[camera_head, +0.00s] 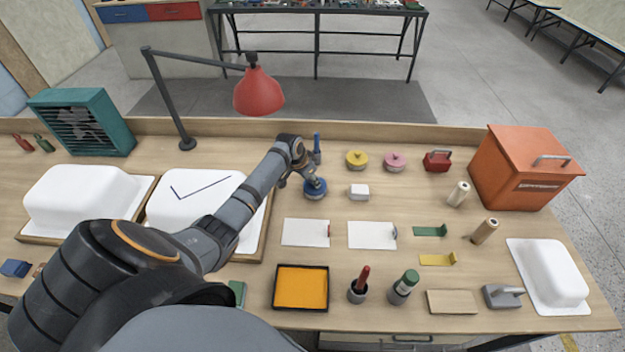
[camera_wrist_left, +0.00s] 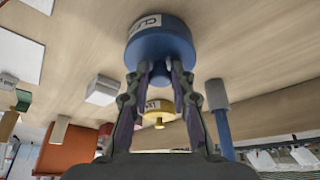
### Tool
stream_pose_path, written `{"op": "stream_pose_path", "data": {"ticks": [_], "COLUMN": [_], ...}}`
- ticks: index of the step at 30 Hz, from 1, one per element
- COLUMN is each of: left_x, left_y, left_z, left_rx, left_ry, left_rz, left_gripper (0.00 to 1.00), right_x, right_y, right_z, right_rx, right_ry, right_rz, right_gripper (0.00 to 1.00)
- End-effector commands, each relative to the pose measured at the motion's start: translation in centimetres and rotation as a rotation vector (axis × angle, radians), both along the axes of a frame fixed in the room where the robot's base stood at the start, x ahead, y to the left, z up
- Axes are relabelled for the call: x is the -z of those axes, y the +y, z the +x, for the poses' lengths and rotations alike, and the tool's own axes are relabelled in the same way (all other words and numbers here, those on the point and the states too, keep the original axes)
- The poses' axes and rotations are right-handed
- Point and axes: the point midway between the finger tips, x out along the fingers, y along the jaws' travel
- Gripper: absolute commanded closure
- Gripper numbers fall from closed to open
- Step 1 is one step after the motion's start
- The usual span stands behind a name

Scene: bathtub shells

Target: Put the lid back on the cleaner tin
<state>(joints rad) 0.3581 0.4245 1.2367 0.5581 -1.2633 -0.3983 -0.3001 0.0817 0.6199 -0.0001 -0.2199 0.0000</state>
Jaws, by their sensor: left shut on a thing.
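The blue cleaner tin (camera_head: 316,193) stands on the bench near the middle in the head view. In the left wrist view the blue tin (camera_wrist_left: 160,42) appears inverted, with part of a white label showing. My left gripper (camera_head: 311,180) reaches it from above. In the wrist view the left gripper (camera_wrist_left: 161,80) has its fingers closed on the blue lid knob (camera_wrist_left: 160,75). The lid appears on top of the tin, with no clear gap between them; whether it is fully seated I cannot tell. My right gripper is in neither view.
A blue-handled tool (camera_head: 317,146) stands upright just behind the gripper. A yellow tin (camera_head: 357,160) and pink tin (camera_head: 395,162) are to the right. A white block (camera_head: 358,192) sits close by. The red lamp (camera_head: 259,92) hangs behind; white tub shells (camera_head: 195,198) lie left.

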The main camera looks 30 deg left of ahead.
Motion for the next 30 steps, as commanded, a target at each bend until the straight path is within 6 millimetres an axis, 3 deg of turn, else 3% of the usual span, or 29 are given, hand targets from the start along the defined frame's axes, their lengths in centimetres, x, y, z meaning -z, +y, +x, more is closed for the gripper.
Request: {"op": "stream_pose_path", "data": {"ticks": [24,25,30], "left_x": [0.02,0.02,0.02], "left_y": [-0.01,-0.01,-0.01], "left_z": [0.04,0.04,0.03], "left_rx": [0.001,0.001,0.0], "left_ry": [-0.001,-0.001,-0.001], "left_rz": [0.0,0.0,0.0], "left_gripper": [1.0,0.73,0.51], "right_x": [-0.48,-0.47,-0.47], "right_y": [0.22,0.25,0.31], "right_z": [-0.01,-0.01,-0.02], "right_rx": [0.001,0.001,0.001], "right_ry": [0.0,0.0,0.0], "right_rz": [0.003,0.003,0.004], "right_gripper": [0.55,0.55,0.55]}}
